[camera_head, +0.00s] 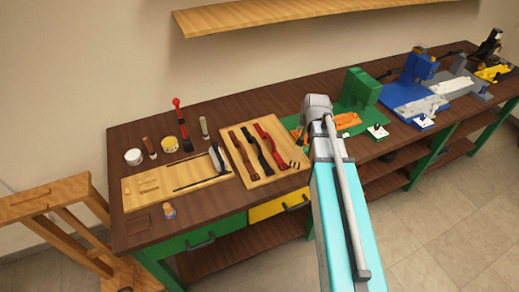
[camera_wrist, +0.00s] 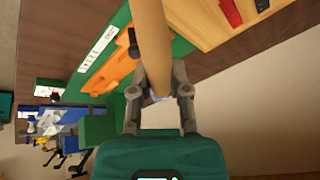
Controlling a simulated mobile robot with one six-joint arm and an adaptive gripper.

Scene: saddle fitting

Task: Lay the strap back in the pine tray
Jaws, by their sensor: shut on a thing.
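In the wrist view my gripper (camera_wrist: 160,92) is shut on a long tan piece (camera_wrist: 151,40), which looks like the strap. It stretches from between the fingertips to the top edge; its far end is out of view. The pine tray (camera_head: 268,180) lies on the bench in the head view, holding a brown strap (camera_head: 241,152), a black one (camera_head: 262,152) and a red one (camera_head: 272,146). Part of the tray also shows in the wrist view (camera_wrist: 205,28), to the right of the held piece.
The green fixture (camera_head: 367,92) with an orange part (camera_head: 346,121) stands right of the tray. A light wooden board (camera_head: 150,188) with tools lies left of it, with several small pots and tools behind. A wooden shelf (camera_head: 260,17) hangs above.

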